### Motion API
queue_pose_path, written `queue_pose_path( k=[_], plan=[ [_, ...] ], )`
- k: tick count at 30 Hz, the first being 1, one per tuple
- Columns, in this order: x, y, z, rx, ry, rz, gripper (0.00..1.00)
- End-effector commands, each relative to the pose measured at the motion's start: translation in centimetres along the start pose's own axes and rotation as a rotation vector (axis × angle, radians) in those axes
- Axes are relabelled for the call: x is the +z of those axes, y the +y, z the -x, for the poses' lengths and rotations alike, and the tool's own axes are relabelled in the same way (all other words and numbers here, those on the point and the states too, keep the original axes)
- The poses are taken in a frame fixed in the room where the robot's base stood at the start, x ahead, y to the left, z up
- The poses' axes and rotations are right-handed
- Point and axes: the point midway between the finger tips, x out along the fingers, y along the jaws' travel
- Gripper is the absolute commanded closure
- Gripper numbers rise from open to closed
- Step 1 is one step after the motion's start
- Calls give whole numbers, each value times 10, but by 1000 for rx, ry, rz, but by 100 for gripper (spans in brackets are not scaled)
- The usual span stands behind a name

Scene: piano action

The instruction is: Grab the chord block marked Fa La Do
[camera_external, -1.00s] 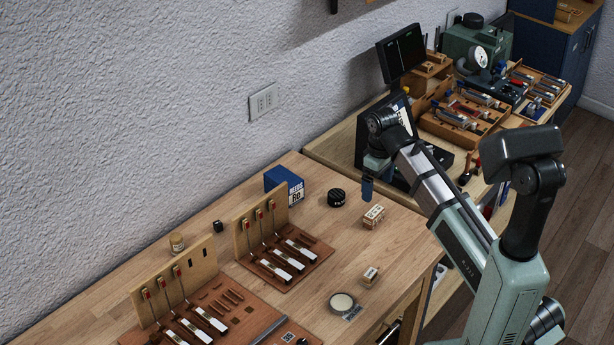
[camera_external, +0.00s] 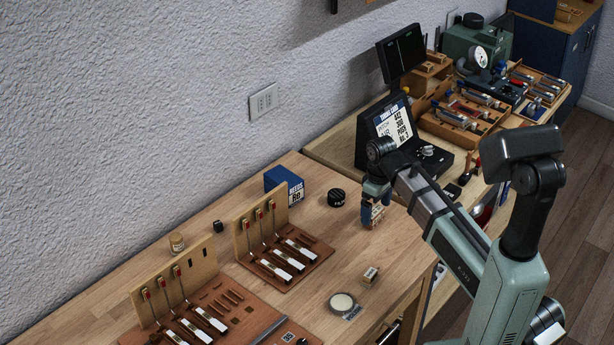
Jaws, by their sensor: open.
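A small light wooden block with print on it (camera_external: 378,215) stands on the bench near its right end; its marking is too small to read. My gripper (camera_external: 373,207) is right over it, pointing down, with blue fingers at the block that hide part of it. The jaws are open; I cannot tell whether they touch the block. A second small wooden block (camera_external: 370,275) lies nearer the front edge, its print also unreadable.
A black round tin (camera_external: 337,197) and a blue reeds box (camera_external: 284,184) stand left of my gripper. A round dish (camera_external: 342,303) lies near the front edge. Piano-action models on a brown board (camera_external: 285,262) are further left.

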Motion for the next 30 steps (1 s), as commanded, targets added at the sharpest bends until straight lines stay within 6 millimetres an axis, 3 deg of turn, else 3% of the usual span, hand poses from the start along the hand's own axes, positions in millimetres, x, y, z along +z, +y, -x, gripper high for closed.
queue_pose_path(
  k=[6,14,30],
  plan=[
    [1,0,-22,-1,0,-1,0],
    [0,0,-24,0,1,-1,0],
    [0,0,-23,0,1,-1,52]
  ],
)
